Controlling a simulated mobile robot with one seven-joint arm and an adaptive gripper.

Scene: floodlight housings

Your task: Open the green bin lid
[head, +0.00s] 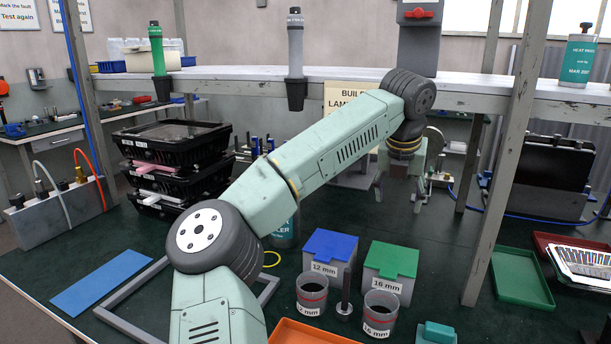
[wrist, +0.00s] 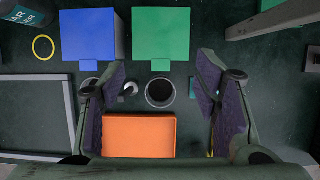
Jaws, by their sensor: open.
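The green bin lid (head: 391,261) lies shut on a white bin labelled 16 mm, to the right of a blue-lidded bin (head: 329,246) labelled 12 mm. In the wrist view the green lid (wrist: 161,32) is at the top centre, with a small tab (wrist: 160,65) on its lower edge. My gripper (head: 398,200) hangs above and behind the bins in the head view, apart from the lid. In the wrist view my gripper (wrist: 160,105) is open, its two fingers wide apart with nothing between their pads.
Two cups (head: 381,314) (head: 311,294) and a dark post (head: 344,295) stand in front of the bins. An orange tray (head: 305,333) lies nearer. A grey upright (head: 505,165) stands to the right, and a green tray (head: 521,278) lies beyond it.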

